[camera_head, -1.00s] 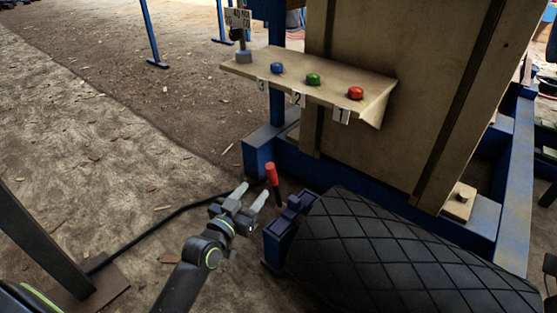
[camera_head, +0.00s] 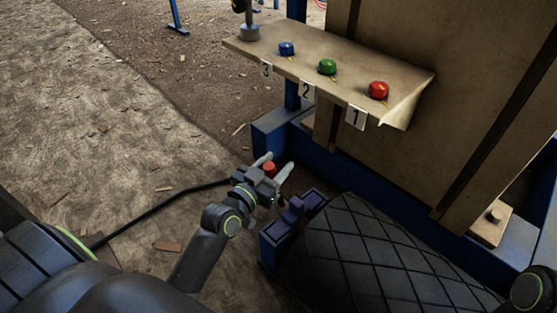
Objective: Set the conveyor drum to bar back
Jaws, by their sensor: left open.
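The conveyor drum (camera_head: 375,255) is black with a diamond pattern and lies at the lower right. A blue bracket (camera_head: 292,215) stands at its left end. A bar with a red grip (camera_head: 269,168) stands by the bracket; only the red top shows, and my gripper hides the rest. My left gripper (camera_head: 275,164) is open, with its two fingertips on either side of the red grip as seen from here. I cannot tell whether they touch it. My right gripper is out of view.
A shelf (camera_head: 345,72) holds blue (camera_head: 287,48), green (camera_head: 327,67) and red (camera_head: 378,90) buttons above the tags 3, 2 and 1. A blue frame (camera_head: 270,137) stands behind the gripper.

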